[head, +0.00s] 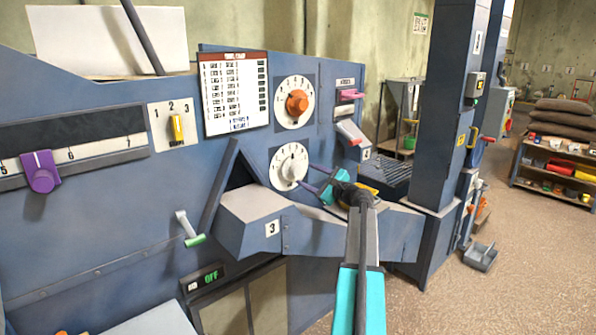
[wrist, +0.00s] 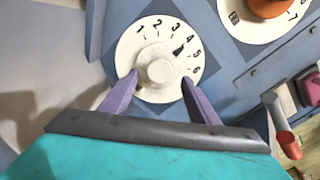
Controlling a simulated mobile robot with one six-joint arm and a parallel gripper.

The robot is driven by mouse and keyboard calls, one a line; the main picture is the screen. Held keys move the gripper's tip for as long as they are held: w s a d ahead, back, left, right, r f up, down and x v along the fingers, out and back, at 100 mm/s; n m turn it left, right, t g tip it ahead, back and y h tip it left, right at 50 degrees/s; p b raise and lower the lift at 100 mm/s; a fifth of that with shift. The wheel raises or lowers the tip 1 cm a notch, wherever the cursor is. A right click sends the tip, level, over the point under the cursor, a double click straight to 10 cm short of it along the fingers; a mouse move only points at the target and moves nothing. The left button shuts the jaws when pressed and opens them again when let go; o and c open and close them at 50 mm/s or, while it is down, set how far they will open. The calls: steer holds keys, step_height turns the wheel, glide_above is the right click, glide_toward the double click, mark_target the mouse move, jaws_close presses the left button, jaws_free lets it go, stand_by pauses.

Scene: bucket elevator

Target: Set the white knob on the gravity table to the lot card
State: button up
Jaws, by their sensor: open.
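The white knob (head: 292,168) sits on a white numbered dial on the blue machine front, below an orange knob (head: 297,102). In the wrist view the white knob (wrist: 160,69) is near the centre, and a dark pointer mark by it lies close to the 4. My gripper (head: 306,177) is at the right of the dial in the head view. In the wrist view its purple fingers (wrist: 160,80) are open, one on each side of the knob; I cannot tell whether they touch it. A red-headed card (head: 236,92) hangs above left, its text too small to read.
A box-shaped chute marked 3 (head: 258,222) juts out below the dial. A yellow slider (head: 177,129), a purple slider (head: 41,171), a green-tipped lever (head: 190,229) and a pink handle (head: 351,94) are on the panel.

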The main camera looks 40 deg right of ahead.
mark_target(298, 171)
steer(key=shift+w+d+p, duration=0.2)
steer(key=shift+w+p, duration=0.5)
steer(key=shift+w, duration=2.35)
steer(key=c, duration=1)
